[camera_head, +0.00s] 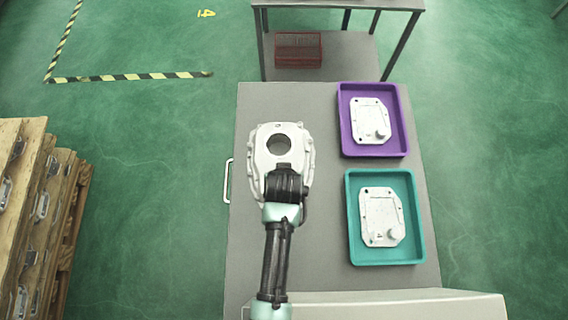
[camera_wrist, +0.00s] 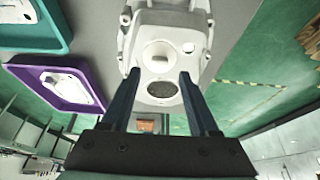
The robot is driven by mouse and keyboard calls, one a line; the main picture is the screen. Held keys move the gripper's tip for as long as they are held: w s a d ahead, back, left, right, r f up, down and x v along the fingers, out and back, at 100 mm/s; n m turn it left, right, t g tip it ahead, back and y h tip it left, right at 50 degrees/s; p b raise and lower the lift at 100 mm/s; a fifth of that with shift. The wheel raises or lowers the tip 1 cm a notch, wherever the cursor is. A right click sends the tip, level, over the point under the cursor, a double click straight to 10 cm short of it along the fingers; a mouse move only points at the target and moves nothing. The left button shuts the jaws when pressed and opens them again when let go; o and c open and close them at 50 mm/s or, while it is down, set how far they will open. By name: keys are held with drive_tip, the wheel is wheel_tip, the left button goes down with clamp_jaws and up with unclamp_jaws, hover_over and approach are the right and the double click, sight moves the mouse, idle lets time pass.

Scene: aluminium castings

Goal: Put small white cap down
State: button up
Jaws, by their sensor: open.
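The large pale aluminium casting (camera_head: 265,138) lies on the grey table, with a round dark opening toward its far end. In the wrist view the casting (camera_wrist: 181,20) also shows, with a small white round cap (camera_wrist: 157,52) on its face beside the opening. My gripper (camera_head: 285,172) is over the near part of the casting and hides it in the head view. In the wrist view my gripper (camera_wrist: 160,74) is open, its two fingers apart with nothing held between them. The cap lies just beyond the fingertips; whether it is fully seated I cannot tell.
A purple tray (camera_head: 405,150) and a teal tray (camera_head: 418,258) stand on the table's right side, each holding a flat white casting. A red crate (camera_head: 298,50) is on a shelf behind. Wooden pallets (camera_head: 40,215) stand at left. The table's far left corner is clear.

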drive_tip(key=v, duration=0.8)
drive_tip(key=w+d+r+t+h, duration=0.1)
drive_tip(key=w+d+r+t, duration=0.15)
drive_tip(key=w+r, duration=0.5)
drive_tip(key=w+d+r+t, duration=0.2)
drive_tip(key=w+r+t, duration=0.25)
drive_tip(key=r, duration=0.65)
drive_tip(key=w+r+t, duration=0.2)
drive_tip(key=r, duration=0.7)
drive_tip(key=w+r+t, duration=0.2)
drive_tip(key=r+t, duration=0.1)
drive_tip(key=r, duration=0.5)
drive_tip(key=s+a+r+t, duration=0.1)
drive_tip(key=s+r+t, duration=0.2)
drive_tip(key=r, duration=0.8)
drive_tip(key=s+a+r+t, duration=0.1)
drive_tip(key=s+r+t, duration=0.3)
drive_tip(key=r, duration=0.6)
drive_tip(key=s+a+r+t, duration=0.2)
drive_tip(key=s+r, duration=0.3)
drive_tip(key=r, duration=0.6)
drive_tip(key=shift+s+r+t+y, duration=0.3)
drive_tip(key=shift+t, duration=0.6)
drive_tip(key=shift+a, duration=0.1)
